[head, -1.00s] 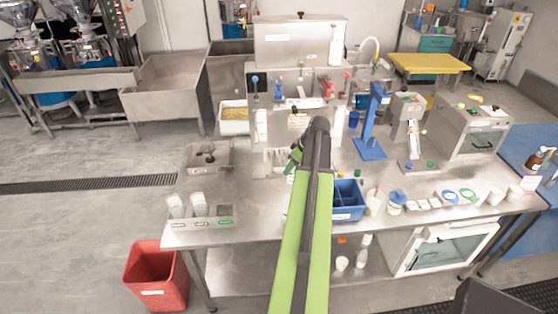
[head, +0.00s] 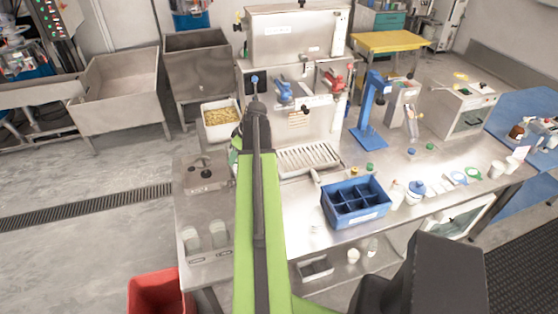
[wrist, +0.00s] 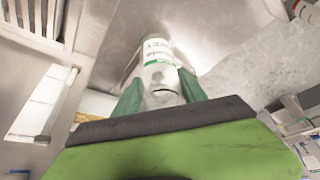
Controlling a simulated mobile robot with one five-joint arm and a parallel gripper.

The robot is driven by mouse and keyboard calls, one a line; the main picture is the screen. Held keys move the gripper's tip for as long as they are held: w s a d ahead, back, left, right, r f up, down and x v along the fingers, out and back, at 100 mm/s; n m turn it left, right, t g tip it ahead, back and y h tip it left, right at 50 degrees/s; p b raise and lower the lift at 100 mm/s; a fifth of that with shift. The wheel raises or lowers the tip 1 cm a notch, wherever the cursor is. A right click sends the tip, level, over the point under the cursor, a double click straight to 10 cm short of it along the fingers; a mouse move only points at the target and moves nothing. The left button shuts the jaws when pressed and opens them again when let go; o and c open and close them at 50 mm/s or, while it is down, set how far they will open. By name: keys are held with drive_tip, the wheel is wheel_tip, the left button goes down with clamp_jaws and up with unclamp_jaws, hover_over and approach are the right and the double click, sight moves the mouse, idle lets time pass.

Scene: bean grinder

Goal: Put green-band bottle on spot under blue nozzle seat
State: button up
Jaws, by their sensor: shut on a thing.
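My gripper (wrist: 157,92) has green fingers and is shut on the green-band bottle (wrist: 158,52), a pale bottle with a green stripe and printed label. In the head view my arm hides most of the gripper and bottle, at the left front of the steel machine (head: 300,120). The bottle is held beside the machine's grille. On the machine's front are a blue fitting (head: 254,80) at the left, a blue handle (head: 284,92) in the middle and a red handle (head: 334,80) at the right. The spot under the blue nozzle seat cannot be made out behind my arm.
A slatted drip grille (head: 310,158) lies at the machine's foot. A blue divided crate (head: 356,218) stands right of my arm. A blue stand (head: 372,115) is farther right. Pale containers (head: 219,234) stand at the left front. The table between grille and crate is mostly clear.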

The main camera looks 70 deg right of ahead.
drive_tip(key=s+d+f+m+g+h+b, duration=0.1)
drive_tip(key=s+d+m+g+h, duration=0.15)
drive_tip(key=s+m, duration=0.9)
drive_tip(key=s+d+f+m+g+h+b, duration=0.15)
drive_tip(key=s+d+m+g, duration=0.25)
drive_tip(key=s+m, duration=0.75)
drive_tip(key=w+d+n, duration=0.2)
drive_tip(key=w+d, duration=1)
drive_tip(key=d, duration=0.3)
drive_tip(key=shift+h, duration=0.3)
drive_tip(key=f+b, duration=0.6)
drive_tip(key=shift+s+f, duration=0.15)
drive_tip(key=shift+s, duration=0.05)
drive_tip(key=shift+w+d+f+b, duration=0.15)
drive_tip(key=shift+f+b, duration=0.1)
drive_tip(key=shift+b, duration=0.2)
drive_tip(key=shift+r, duration=0.25)
drive_tip(key=shift+f, duration=0.25)
drive_tip(key=o, duration=1.3)
drive_tip(key=shift+r, duration=0.1)
drive_tip(key=shift+r, duration=0.1)
